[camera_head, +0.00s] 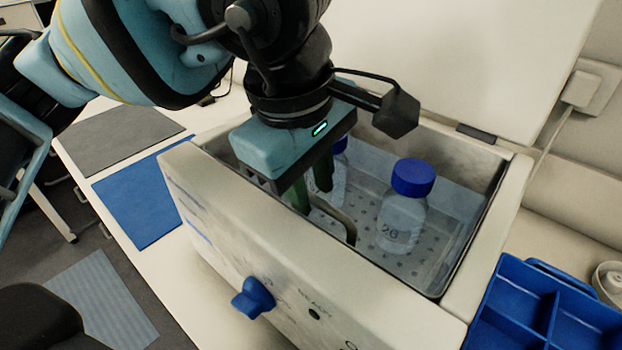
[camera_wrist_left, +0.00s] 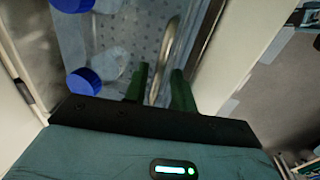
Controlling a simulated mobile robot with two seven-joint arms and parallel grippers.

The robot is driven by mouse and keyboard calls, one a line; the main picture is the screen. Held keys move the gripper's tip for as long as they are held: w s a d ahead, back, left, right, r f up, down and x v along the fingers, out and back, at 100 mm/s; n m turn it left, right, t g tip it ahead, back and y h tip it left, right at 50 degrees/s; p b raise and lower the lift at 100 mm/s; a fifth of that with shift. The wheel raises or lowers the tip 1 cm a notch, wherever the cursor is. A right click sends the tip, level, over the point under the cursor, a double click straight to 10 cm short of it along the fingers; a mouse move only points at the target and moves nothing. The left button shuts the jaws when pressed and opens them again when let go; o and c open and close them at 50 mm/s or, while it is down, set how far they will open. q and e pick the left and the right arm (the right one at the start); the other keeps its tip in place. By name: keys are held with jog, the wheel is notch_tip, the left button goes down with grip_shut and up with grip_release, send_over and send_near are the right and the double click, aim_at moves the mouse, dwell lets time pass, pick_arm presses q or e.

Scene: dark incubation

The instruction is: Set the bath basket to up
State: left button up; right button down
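The bath is a cream box (camera_head: 235,240) with its lid raised at the back. Inside is a perforated metal basket (camera_head: 410,265) with a curved metal handle (camera_head: 345,222). The handle also shows in the left wrist view (camera_wrist_left: 170,45). My left gripper (camera_head: 311,185) reaches down into the bath, its green fingers apart on either side of the handle. In the left wrist view, the handle runs between the fingertips (camera_wrist_left: 159,82) with a visible gap, so it looks ungripped. The basket's far left part is hidden behind the gripper. My right gripper is not in view.
A blue-capped bottle marked 26 (camera_head: 402,215) stands in the basket; another blue-capped bottle (camera_head: 338,180) is partly hidden behind my gripper. A blue knob (camera_head: 253,298) sticks out from the bath's front. A blue divided tray (camera_head: 530,305) is at right.

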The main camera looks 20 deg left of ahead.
pick_arm(q)
grip_shut()
jog(key=shift+r, duration=0.15)
